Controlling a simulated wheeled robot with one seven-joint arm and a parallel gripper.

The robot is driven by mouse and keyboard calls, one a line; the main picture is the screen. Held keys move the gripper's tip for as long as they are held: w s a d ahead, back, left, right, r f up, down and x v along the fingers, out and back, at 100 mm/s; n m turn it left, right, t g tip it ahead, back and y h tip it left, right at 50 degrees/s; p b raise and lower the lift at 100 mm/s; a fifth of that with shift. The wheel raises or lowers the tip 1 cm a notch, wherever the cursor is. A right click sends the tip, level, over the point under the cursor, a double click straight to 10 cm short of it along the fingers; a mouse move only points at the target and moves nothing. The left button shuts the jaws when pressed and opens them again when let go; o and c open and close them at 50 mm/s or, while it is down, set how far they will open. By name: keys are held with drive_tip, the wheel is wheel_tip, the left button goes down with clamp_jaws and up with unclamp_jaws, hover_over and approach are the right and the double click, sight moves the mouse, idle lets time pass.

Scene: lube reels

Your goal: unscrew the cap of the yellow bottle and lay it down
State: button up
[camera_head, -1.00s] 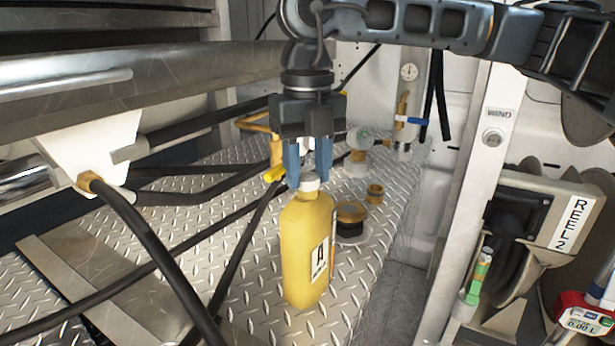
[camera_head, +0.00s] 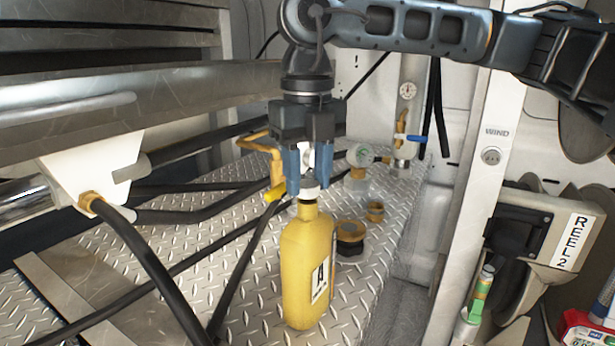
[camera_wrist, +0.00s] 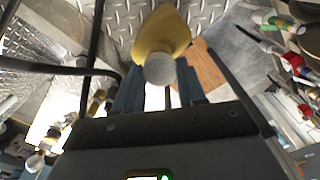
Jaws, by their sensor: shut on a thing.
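The yellow bottle (camera_head: 305,262), with a label marked A, stands upright on the metal tread plate. Its white cap (camera_head: 309,190) is between the blue fingertips of my gripper (camera_head: 308,180), directly above the bottle's neck. The gripper points down and is shut on the cap.
A dark fitting with a brass-coloured top (camera_head: 350,236) stands right of the bottle, near a small brass ring (camera_head: 375,211). Black hoses (camera_head: 245,265) run across the left side. The WIND post (camera_head: 480,200) stands at right. Bare tread plate (camera_head: 262,290) lies left of the bottle.

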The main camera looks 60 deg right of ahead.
sight(307, 184)
drive_tip(key=shift+r, duration=0.2)
drive_tip(key=shift+r+p, duration=0.95)
drive_tip(key=shift+r, duration=1.5)
drive_tip(key=shift+f, duration=0.1)
